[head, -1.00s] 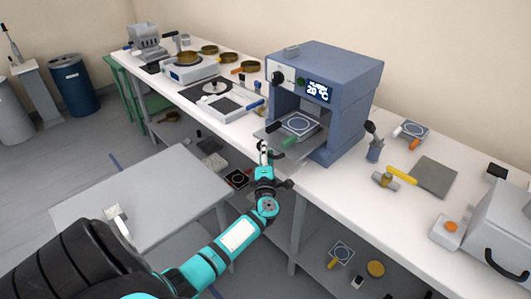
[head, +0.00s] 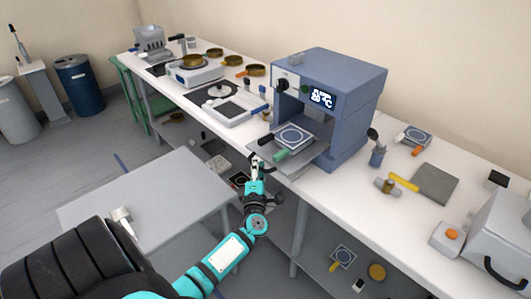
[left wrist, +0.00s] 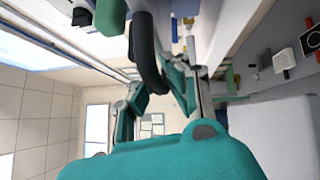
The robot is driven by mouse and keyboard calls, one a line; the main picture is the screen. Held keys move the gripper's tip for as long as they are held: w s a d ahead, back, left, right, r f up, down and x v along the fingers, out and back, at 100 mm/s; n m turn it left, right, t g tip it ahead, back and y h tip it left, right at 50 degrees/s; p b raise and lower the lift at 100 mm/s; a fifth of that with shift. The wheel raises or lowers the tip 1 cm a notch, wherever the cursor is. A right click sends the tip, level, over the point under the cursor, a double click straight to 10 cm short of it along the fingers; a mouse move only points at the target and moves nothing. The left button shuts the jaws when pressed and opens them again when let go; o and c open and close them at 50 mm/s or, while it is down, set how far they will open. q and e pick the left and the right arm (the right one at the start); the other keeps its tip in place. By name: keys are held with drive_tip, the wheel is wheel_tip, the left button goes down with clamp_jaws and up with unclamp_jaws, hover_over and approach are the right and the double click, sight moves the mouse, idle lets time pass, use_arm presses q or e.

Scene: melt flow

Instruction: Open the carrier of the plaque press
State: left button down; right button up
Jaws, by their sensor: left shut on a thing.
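The plaque press (head: 350,110) is a blue box on the white bench with a small display. Its grey carrier (head: 306,154) stands pulled out of the front opening, bearing a square plate with a round mark (head: 291,138). A green handle (head: 281,155) sticks out from this plate and also shows in the left wrist view (left wrist: 110,14). My left gripper (head: 254,160) is at the carrier's front edge, shut on the carrier's black curved handle (left wrist: 146,52), seen close up in the left wrist view. The exact finger contact is partly hidden. My right gripper is not in view.
A grey table (head: 145,195) stands at the left front. A hot plate (head: 195,72) and several brass pans stand farther back on the bench. A yellow-handled tool (head: 404,182) lies right of the press. A shelf below the bench holds small items.

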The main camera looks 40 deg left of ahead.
use_arm(q)
drive_tip(key=shift+r, duration=0.1)
drive_tip(key=c, duration=1.3)
unclamp_jaws()
drive_tip(key=shift+c, duration=0.2)
drive_tip(key=v, duration=1.2)
